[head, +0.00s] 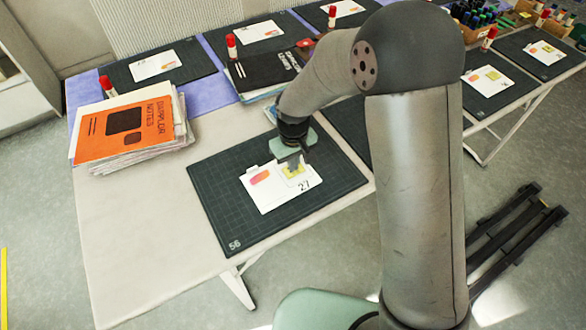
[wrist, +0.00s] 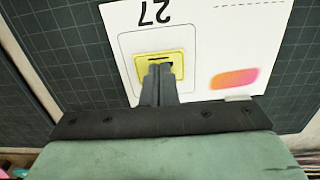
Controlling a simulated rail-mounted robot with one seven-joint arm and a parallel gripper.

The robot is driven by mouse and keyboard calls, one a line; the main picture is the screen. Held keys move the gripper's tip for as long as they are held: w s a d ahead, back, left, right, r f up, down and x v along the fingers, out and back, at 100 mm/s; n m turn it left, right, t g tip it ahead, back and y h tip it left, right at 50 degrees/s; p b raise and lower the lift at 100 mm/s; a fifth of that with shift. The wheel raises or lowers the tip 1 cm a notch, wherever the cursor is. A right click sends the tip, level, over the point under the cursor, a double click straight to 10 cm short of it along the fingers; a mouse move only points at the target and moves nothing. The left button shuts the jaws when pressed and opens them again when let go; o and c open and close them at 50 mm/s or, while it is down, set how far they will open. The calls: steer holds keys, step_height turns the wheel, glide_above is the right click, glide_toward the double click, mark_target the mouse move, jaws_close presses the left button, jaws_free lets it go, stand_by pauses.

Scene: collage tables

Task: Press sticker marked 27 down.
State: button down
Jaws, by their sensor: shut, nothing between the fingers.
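A white card marked 27 (head: 277,192) lies on the dark cutting mat (head: 233,220) nearest me. It also shows in the wrist view (wrist: 210,40), with the number upside down. A yellow square sticker (wrist: 174,60) lies inside the outlined box on the card; it shows beside my gripper in the head view (head: 299,173). My gripper (wrist: 158,72) is shut and empty, pointing down, with its fingertips over the sticker and hiding part of it. I cannot tell whether the tips touch it. A pink-orange blob (wrist: 234,79) is printed on the card.
A stack of papers with an orange notebook (head: 124,130) stands at the left of the table. A black book (head: 262,70) lies behind the mat. Other mats with cards (head: 156,65) and red-capped glue sticks (head: 231,46) line the back. Bare table (head: 140,235) lies left of the mat.

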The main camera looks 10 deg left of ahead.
stand_by(0.3)
step_height(320, 180, up, 7)
steer(key=p, duration=0.4)
stand_by(0.4)
steer(key=shift+d, duration=0.1)
stand_by(0.3)
steer(key=s+d+r+m, duration=0.25)
steer(key=d+r, duration=0.35)
steer(key=d, duration=0.3)
steer(key=s+d+r+m, duration=0.2)
steer(key=s+d+r, duration=0.25)
steer(key=d, duration=0.35)
steer(key=s+d+r+m, duration=0.3)
steer(key=s+d+m, duration=0.1)
steer(key=s+d, duration=0.5)
steer(key=shift+s+d, duration=0.15)
steer(key=shift+s, duration=0.95)
